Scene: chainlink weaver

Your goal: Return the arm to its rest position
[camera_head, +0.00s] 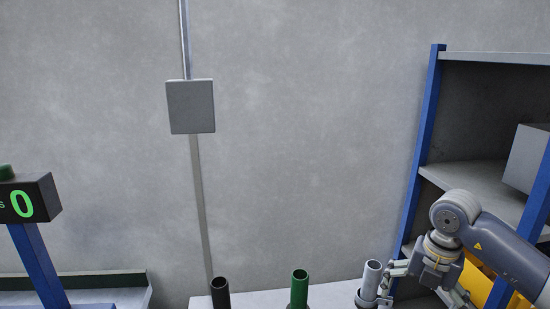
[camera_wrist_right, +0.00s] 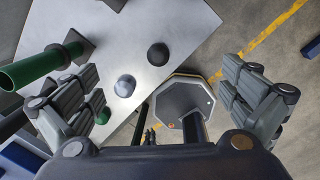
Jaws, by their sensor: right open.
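My right gripper (camera_head: 425,298) is at the lower right of the head view, pointing down with its fingers spread. Its left finger overlaps or lies close to a light grey tube (camera_head: 371,278); I cannot tell whether they touch. In the right wrist view the gripper (camera_wrist_right: 165,100) is open, its two fingers wide apart with nothing between the pads. A white table (camera_wrist_right: 165,35) lies below and beyond the fingers. My left gripper is in neither view.
A green tube (camera_head: 299,288) and a black tube (camera_head: 220,292) stand upright left of the grey one. A blue-framed shelf (camera_head: 424,140) rises behind my right arm. A display reading 0 (camera_head: 28,200) is at far left.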

